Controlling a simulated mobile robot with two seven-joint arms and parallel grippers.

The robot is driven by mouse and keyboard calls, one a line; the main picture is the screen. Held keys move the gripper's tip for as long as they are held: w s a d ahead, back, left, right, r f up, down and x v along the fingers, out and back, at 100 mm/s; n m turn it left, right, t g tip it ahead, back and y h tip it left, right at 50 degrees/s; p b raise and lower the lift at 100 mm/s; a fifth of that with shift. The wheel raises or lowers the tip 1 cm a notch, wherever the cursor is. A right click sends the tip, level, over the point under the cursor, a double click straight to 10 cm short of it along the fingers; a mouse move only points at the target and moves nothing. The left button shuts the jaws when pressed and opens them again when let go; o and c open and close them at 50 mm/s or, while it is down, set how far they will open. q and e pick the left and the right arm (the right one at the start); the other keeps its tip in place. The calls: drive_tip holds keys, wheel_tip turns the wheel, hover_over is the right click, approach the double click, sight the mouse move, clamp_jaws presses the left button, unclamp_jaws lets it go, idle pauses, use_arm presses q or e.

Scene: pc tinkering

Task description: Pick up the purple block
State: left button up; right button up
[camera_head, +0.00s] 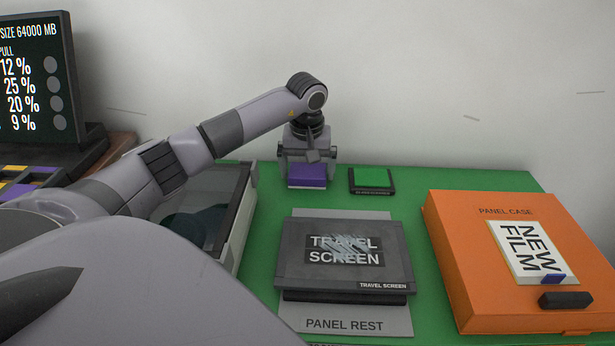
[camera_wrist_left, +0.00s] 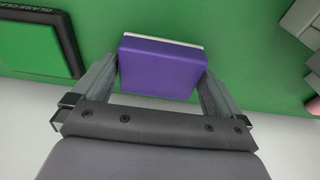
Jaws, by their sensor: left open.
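The purple block (camera_head: 307,174) stands on the green table at the back, near the wall. It has a pale layer along one edge, seen in the left wrist view (camera_wrist_left: 162,66). My left gripper (camera_head: 307,158) is directly over the block and points down. In the left wrist view the open fingers (camera_wrist_left: 160,88) are on either side of the block, close to its sides. I cannot tell whether they touch it. My right gripper is not in view.
An orange panel case (camera_head: 470,290) is at the right. A glass-topped bin (camera_head: 243,205) stands left; a monitor (camera_head: 60,35) is far left.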

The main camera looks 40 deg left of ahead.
sight(308, 170)
use_arm(q)
drive_tip(key=shift+c, duration=0.3)
drive_tip(key=c, duration=0.8)
drive_tip(key=shift+o, duration=0.2)
drive_tip(key=shift+r, duration=0.1)
wheel_tip(308, 170, up, 20)
drive_tip(key=p, duration=0.3)
drive_tip(key=shift+p, duration=0.3)
